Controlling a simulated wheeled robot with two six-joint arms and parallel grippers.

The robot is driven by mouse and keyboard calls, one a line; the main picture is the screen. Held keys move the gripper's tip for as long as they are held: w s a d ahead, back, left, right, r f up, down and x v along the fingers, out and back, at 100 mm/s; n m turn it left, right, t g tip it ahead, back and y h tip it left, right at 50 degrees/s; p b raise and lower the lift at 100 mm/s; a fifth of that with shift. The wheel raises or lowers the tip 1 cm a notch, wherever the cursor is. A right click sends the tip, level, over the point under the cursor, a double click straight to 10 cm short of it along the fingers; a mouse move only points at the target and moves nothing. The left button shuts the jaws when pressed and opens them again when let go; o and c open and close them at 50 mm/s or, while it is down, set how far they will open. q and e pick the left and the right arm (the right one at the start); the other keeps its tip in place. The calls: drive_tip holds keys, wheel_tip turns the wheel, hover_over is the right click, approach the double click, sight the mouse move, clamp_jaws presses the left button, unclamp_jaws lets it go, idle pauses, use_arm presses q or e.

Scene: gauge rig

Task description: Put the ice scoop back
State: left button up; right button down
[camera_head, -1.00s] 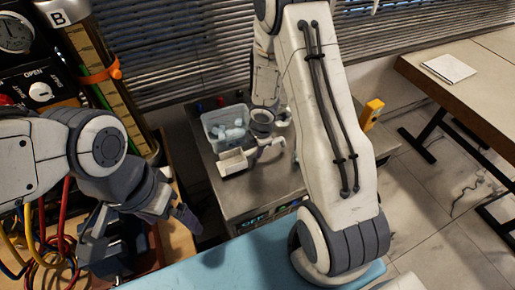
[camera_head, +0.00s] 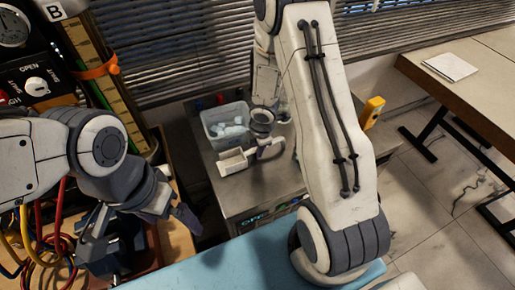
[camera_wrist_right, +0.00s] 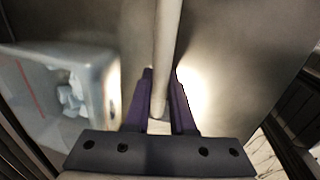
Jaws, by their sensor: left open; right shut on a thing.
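The ice scoop (camera_head: 233,162) is a pale, box-like scoop beside the clear ice bin (camera_head: 229,128) on the grey metal counter. Its handle (camera_head: 268,149) points right, under my right arm. My right gripper (camera_wrist_right: 160,92) is shut on the pale rod-like handle (camera_wrist_right: 166,45) in the right wrist view; the scoop's head is not clear there. The bin (camera_wrist_right: 60,90) with ice shows at left in that view. I cannot tell whether the scoop touches the counter. My left gripper (camera_head: 186,215) is open and empty, low at left, its fingers partly hidden.
A panel with a knob (camera_head: 37,87) and colored hoses (camera_head: 40,235) are at left. A light blue surface (camera_head: 250,262) lies in front. A yellow object (camera_head: 372,112) stands behind my right arm. A wooden table (camera_head: 480,75) is at right. Window blinds are behind.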

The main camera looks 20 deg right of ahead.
drive_tip(key=shift+f, duration=0.15)
drive_tip(key=c, duration=1.2)
unclamp_jaws()
drive_tip(key=o, duration=0.5)
wheel_tip(320, 180, up, 10)
drive_tip(key=s+p, duration=0.2)
drive_tip(key=p, duration=0.6)
drive_tip(key=s+a+r+m+h+b, duration=0.1)
drive_tip(key=s+a+r+m+b, duration=0.25)
drive_tip(key=a+r+m, duration=0.45)
drive_tip(key=s+a+r+m, duration=0.1)
drive_tip(key=s+a+r, duration=0.1)
drive_tip(key=s, duration=0.4)
drive_tip(key=s+a+r+m+g+y+b, duration=0.1)
drive_tip(key=s+a+r, duration=0.2)
drive_tip(key=s, duration=0.3)
drive_tip(key=s+a+r+m+g+y, duration=0.1)
drive_tip(key=s+a+r, duration=0.2)
drive_tip(key=s, duration=0.3)
drive_tip(key=shift+s+a, duration=0.1)
drive_tip(key=shift+a, duration=0.65)
